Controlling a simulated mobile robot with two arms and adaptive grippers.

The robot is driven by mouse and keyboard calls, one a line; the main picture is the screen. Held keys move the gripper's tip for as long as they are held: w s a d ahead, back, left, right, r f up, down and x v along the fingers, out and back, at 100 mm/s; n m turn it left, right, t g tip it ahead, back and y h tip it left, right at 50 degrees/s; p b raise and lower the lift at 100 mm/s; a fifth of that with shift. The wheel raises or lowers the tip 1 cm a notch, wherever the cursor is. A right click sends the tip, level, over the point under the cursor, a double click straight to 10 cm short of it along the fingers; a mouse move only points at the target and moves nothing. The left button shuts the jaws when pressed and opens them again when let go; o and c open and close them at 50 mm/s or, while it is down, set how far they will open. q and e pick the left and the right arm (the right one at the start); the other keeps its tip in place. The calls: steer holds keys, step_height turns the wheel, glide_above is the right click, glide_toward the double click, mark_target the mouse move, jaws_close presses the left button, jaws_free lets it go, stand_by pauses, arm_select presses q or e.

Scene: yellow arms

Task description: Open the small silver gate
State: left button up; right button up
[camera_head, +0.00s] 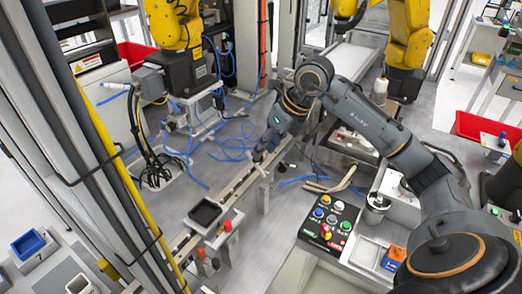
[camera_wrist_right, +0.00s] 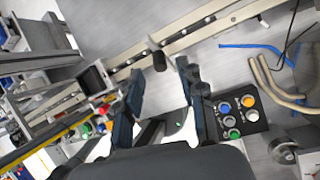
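A small silver piece (camera_head: 264,173) stands at the conveyor rail in the head view, just below my right gripper (camera_head: 262,151). It may be the gate, but it is too small to tell whether it is open or shut. In the right wrist view my right gripper (camera_wrist_right: 160,72) is open, its two dark fingers apart. A short dark knob (camera_wrist_right: 159,60) on the rail shows between and just beyond the fingertips, with gaps to both sides. Nothing is held. My right arm reaches in from the lower right. My left gripper is not in view.
The rail (camera_head: 240,187) runs diagonally over the grey table, with a black tray (camera_head: 205,213) at its lower part. A button panel (camera_head: 328,222) lies to the right. Blue hoses (camera_head: 232,148) and yellow robot arms (camera_head: 175,25) stand behind. Bent tan strips (camera_head: 333,184) lie near the panel.

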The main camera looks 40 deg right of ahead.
steer(key=shift+x, duration=1.6)
jaws_close()
